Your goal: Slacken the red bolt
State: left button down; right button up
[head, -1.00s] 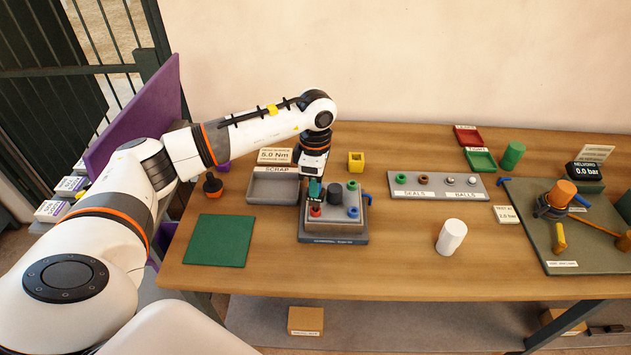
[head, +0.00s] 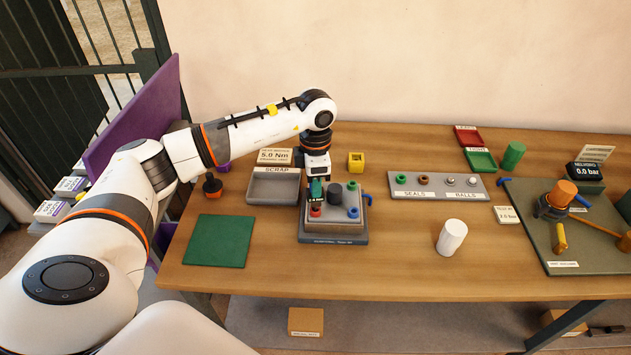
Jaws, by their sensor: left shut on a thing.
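The red bolt (head: 315,211) sits at the front left corner of the grey block fixture (head: 334,227), which also carries a dark cylinder (head: 334,194) and green and blue bolts. My left gripper (head: 315,183) points down over the fixture's left side. It is shut on a green-bodied tool (head: 315,191) with a small dark display, held upright above the red bolt. The tool's lower end meets or nearly meets the bolt head; I cannot tell whether it is seated. My right gripper is not in view.
A grey scrap tray (head: 273,187) stands behind left of the fixture. A green mat (head: 218,241) lies at front left. The seals and balls rack (head: 437,187), a white cylinder (head: 451,237) and a test station (head: 560,235) are to the right. Bare table lies between.

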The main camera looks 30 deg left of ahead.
pick_arm(q)
jog(key=shift+n, duration=0.7)
jog(key=shift+n, duration=0.9)
jog(key=shift+r+n, duration=0.1)
jog(key=shift+n, duration=0.9)
jog(key=shift+n, duration=0.8)
